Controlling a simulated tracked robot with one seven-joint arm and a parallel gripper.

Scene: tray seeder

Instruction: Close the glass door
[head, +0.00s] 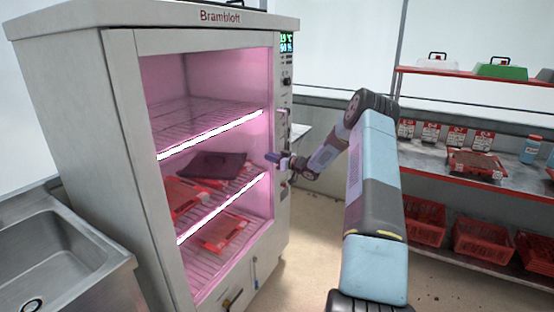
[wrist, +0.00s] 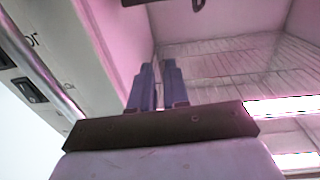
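The cabinet (head: 70,110) has a pale body and a pink-lit interior with wire shelves. Its front frame (head: 126,120) surrounds the large opening. I cannot pick out the glass of the door or tell how far it stands open. My gripper (head: 272,157) is at the right side of the opening, beside the control column, with its fingers pointing left. In the wrist view, the two blue fingers (wrist: 159,85) are a small gap apart with nothing seen between them. Behind them is the pink interior, with a wire shelf (wrist: 215,60) to the right and a metal bar (wrist: 48,83) to the left.
A dark tray (head: 212,165) and red trays (head: 222,235) lie on the cabinet's shelves. A steel sink (head: 55,245) stands at the left. A rack (head: 510,187) with seed packets, trays and red crates (head: 480,240) stands at the right. Bare floor lies between cabinet and rack.

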